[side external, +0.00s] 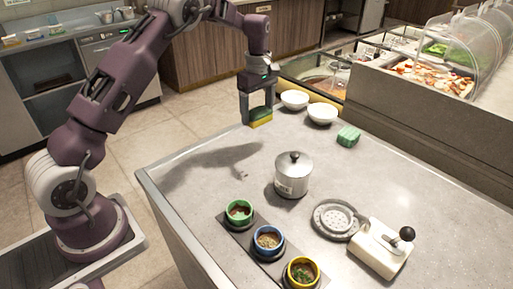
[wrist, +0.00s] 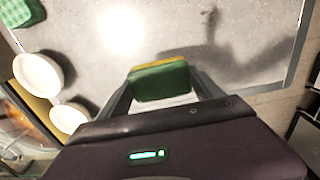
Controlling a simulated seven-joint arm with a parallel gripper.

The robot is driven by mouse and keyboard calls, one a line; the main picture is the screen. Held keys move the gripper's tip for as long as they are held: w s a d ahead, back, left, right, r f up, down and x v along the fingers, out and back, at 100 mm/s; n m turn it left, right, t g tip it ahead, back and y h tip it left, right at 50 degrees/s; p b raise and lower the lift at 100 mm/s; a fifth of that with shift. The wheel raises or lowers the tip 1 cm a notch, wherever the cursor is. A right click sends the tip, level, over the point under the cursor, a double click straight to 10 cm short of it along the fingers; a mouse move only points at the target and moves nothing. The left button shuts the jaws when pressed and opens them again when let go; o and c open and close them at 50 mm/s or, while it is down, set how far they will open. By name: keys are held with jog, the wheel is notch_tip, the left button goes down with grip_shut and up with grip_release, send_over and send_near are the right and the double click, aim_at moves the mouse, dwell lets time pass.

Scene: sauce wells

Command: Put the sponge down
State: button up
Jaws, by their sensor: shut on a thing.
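A green and yellow sponge (side external: 260,117) is between the fingers of my gripper (side external: 258,112) in the side view, at the far left part of the counter. The wrist view shows the sponge (wrist: 160,80) with its yellow face up the picture and its green face toward the gripper, a finger on each side. My gripper is shut on it. The sponge appears to be held above the counter (side external: 200,180), though its exact height is hard to tell. A second, green item (side external: 348,136) lies on the counter to the right; it shows in the wrist view's upper left corner (wrist: 20,12).
Two white bowls (side external: 294,100) (side external: 322,113) stand just right of my gripper. A lidded metal pot (side external: 293,176) stands mid-counter. Nearer are green, blue and yellow sauce cups (side external: 268,241), a grey round dish (side external: 336,219) and a white device with a black knob (side external: 380,250). The counter's left is clear.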

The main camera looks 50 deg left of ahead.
aim_at(258, 146)
notch_tip(258, 146, down, 10)
jog(key=shift+w+a+r, duration=0.1)
jog(key=shift+w+a, duration=0.05)
jog(key=o, duration=1.3)
